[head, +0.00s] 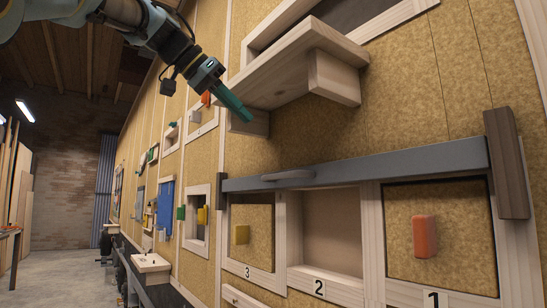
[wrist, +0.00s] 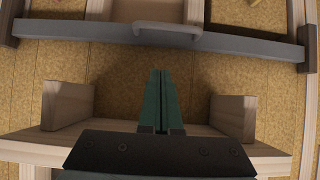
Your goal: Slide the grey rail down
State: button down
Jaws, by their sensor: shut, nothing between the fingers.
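The grey rail (head: 365,168) runs across the wall above the numbered compartments, between wooden end blocks. It has a grey handle (head: 287,175) left of its middle in the head view. In the wrist view the grey rail (wrist: 95,30) and its handle (wrist: 167,31) lie at the top of the picture. My gripper (head: 247,118) is shut and empty, its teal fingers pointing toward the wall, above the rail and beside the wooden shelf. In the wrist view its fingertips (wrist: 161,75) point toward the handle, with a clear gap between them.
A wooden shelf (head: 285,65) with brackets (head: 335,80) juts out close to my gripper. Below the rail are panels with a yellow knob (head: 241,234) and an orange knob (head: 425,237), with an open compartment (head: 332,229) between them. Bare wall lies between shelf and rail.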

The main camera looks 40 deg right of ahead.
jog(key=p, duration=0.2)
send_over(287, 177)
jog(key=w+a, duration=0.2)
jog(key=a, duration=0.1)
notch_tip(287, 177, down, 5)
jog(key=shift+w+d+f, duration=0.1)
jog(key=shift+d+f, duration=0.1)
jog(key=shift+f, duration=0.55)
jog(key=shift+w+d+f, duration=0.1)
jog(key=shift+d+f, duration=0.05)
jog(key=shift+f, duration=0.65)
jog(key=shift+w+d+f, duration=0.1)
jog(key=shift+d+f, duration=0.1)
jog(key=shift+f, duration=0.55)
jog(key=shift+f, duration=0.15)
notch_tip(287, 177, down, 4)
jog(key=b, duration=0.4)
jog(key=shift+s+f+b, duration=0.1)
jog(key=shift+f+b, duration=0.05)
jog(key=shift+b, duration=0.15)
